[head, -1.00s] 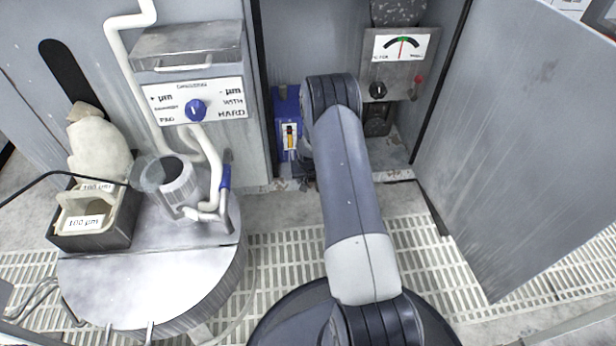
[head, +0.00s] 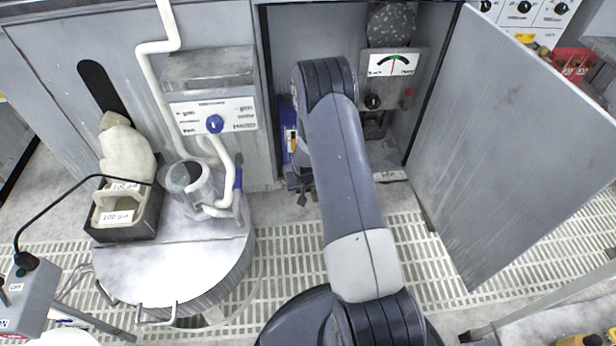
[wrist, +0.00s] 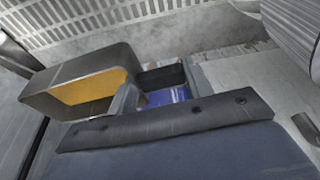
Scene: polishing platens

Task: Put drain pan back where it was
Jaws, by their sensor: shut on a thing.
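In the wrist view, a grey open box with a yellow inside (wrist: 95,88) sits tilted at left, beside the jaws. It looks like the drain pan, though I cannot be sure. My gripper (wrist: 160,88) shows close up, shut, with its dark body filling the lower part of the view. The exact contact between jaws and pan is hard to make out. In the head view my arm reaches into the open cabinet (head: 283,55). It hides most of the gripper and the held thing.
A blue unit (head: 286,130) stands at the cabinet's left side, close to my arm. The open door (head: 510,140) stands at right. Slatted floor grating (head: 440,245) lies in front.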

